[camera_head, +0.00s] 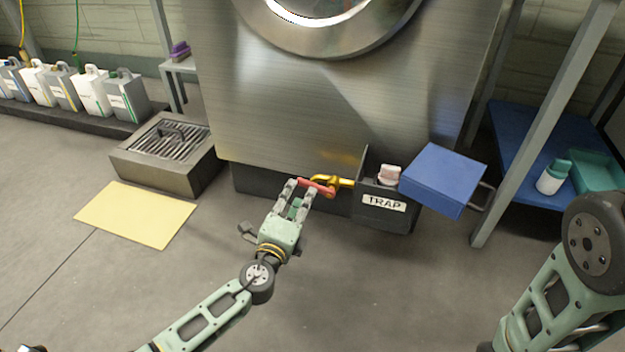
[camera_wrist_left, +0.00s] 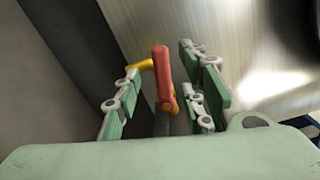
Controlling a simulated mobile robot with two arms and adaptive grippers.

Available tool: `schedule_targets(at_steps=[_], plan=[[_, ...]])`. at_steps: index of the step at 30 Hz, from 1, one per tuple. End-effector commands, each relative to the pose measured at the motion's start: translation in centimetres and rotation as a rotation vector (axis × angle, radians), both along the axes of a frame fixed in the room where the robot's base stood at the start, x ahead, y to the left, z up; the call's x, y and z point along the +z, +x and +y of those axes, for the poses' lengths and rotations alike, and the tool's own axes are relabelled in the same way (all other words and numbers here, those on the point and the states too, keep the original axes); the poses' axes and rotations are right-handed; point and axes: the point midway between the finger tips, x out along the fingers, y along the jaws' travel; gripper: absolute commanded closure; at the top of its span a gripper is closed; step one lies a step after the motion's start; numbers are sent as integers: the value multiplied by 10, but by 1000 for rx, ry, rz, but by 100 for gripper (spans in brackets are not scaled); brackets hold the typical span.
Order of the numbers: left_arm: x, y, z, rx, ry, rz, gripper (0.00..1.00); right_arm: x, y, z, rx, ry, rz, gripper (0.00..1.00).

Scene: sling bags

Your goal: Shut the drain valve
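The drain valve has a brass-yellow body (camera_head: 346,183) at the base of the steel machine, left of a dark box labelled TRAP (camera_head: 384,203). Its red lever (camera_head: 318,188) points left from the body. My left gripper (camera_head: 301,187) is at the lever with its fingers apart. In the left wrist view the red lever (camera_wrist_left: 163,78) stands between the open fingers, with gaps visible on both sides. A bit of yellow valve (camera_wrist_left: 146,64) shows behind the left finger. My right arm enters at the right; its gripper is out of view.
A blue lid-like panel (camera_head: 443,178) with a handle juts out beside the TRAP box. A grated drain box (camera_head: 166,150) and a yellow mat (camera_head: 135,214) lie left. A blue shelf (camera_head: 520,150) stands right. Floor in front is clear.

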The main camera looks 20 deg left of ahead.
Motion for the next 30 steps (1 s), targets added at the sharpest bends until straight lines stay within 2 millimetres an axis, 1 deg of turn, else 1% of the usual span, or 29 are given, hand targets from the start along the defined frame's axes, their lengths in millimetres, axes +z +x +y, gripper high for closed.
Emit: schedule_targets(at_steps=[1,6,9,12,16,23,30], plan=[[0,10,0,0,-1,-4,62,-5,-1,0,3,0,-1,60],[0,37,-2,-2,-2,-4,62,-13,-2,0,6,1,-1,60],[0,50,-3,-2,-3,-3,62,-17,-1,0,5,1,2,60],[0,58,-3,-2,-3,-3,62,-19,0,0,5,0,4,60],[1,62,-3,-2,-5,0,62,-20,2,0,4,1,6,60],[1,62,-3,-2,-5,-1,63,-19,3,0,1,2,8,60],[1,62,-3,-2,-5,-1,84,-19,3,0,0,2,8,60]])
